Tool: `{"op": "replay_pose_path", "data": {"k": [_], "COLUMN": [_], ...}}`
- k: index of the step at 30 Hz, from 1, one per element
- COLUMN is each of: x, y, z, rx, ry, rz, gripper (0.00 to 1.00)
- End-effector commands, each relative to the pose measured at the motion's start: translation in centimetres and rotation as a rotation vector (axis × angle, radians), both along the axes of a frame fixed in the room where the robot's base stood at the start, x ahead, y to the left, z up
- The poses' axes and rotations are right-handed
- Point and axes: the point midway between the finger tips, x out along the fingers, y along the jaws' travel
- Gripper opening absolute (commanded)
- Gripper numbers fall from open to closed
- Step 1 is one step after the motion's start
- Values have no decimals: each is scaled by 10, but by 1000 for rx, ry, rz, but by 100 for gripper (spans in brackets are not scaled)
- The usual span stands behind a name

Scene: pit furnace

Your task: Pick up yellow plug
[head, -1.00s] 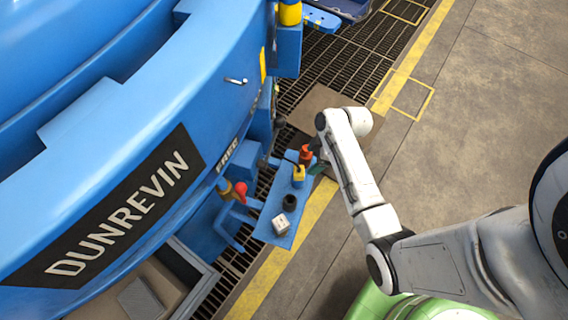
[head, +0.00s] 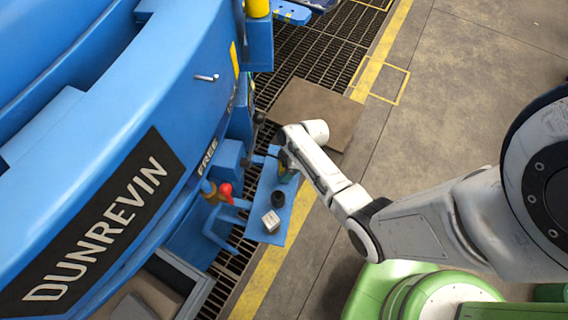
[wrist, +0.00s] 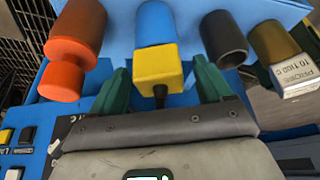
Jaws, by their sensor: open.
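The yellow plug (wrist: 157,68) is a blocky yellow piece in the wrist view, with a blue round part behind it and a dark stub or cable on its near side. My gripper (wrist: 160,80) has its two green fingers open, one on each side of the plug, with visible gaps, so the jaws are not closed on it. In the head view my gripper (head: 287,164) is over the far end of the small blue shelf (head: 295,215), and my arm mostly hides the plug there.
Left of the plug stands an orange-red connector (wrist: 72,55). Right of it are a black hollow cylinder (wrist: 224,40) and a probe with a white labelled block (wrist: 293,75). The blue furnace (head: 110,130) walls the left side. Open floor (head: 460,90) lies right.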

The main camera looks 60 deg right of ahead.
Motion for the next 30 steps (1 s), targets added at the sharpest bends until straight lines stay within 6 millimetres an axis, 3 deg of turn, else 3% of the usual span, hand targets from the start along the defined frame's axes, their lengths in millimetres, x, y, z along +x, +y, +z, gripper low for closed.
{"op": "replay_pose_path", "data": {"k": [6,24,30], "x": [1,0,1], "y": [0,0,0], "z": [0,0,0], "rx": [-1,-1,-1], "ry": [-1,-1,-1], "rz": [0,0,1], "gripper": [79,21,21]}}
